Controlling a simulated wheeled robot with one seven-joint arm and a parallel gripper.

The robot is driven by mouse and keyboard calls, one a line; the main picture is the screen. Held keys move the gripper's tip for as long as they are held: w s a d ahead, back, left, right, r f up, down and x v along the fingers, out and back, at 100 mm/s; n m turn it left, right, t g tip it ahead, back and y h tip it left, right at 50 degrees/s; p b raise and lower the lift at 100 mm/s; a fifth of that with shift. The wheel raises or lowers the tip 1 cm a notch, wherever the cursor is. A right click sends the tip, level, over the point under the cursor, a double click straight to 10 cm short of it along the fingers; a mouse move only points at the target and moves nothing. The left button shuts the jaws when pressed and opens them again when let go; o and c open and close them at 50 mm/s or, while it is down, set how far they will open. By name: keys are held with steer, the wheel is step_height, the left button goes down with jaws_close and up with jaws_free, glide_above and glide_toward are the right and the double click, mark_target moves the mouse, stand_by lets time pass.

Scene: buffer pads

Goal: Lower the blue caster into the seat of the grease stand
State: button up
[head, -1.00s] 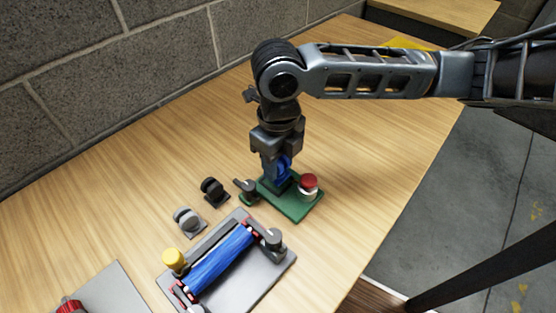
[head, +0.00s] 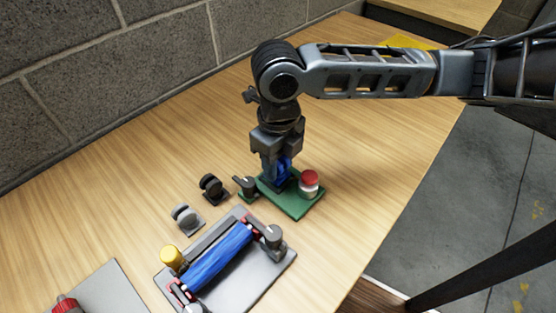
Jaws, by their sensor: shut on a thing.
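My gripper (head: 276,168) points straight down over the green grease stand (head: 297,208) in the head view. It is shut on the blue caster (head: 284,169), which shows between and beside the fingers. The caster is low over the middle of the stand. The fingers hide the seat, so I cannot tell whether the caster touches it. A red and white capped jar (head: 309,184) stands on the stand's right side. A dark grey part (head: 244,187) stands at its left end.
A black caster (head: 212,187) and a grey caster (head: 186,218) stand to the left. Bare table lies behind and right of the stand.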

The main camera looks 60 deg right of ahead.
steer(key=shift+f+b, duration=0.4)
steer(key=shift+f, duration=0.1)
steer(key=o, duration=1.2)
steer(key=shift+c, duration=0.2)
steer(key=shift+r, duration=0.1)
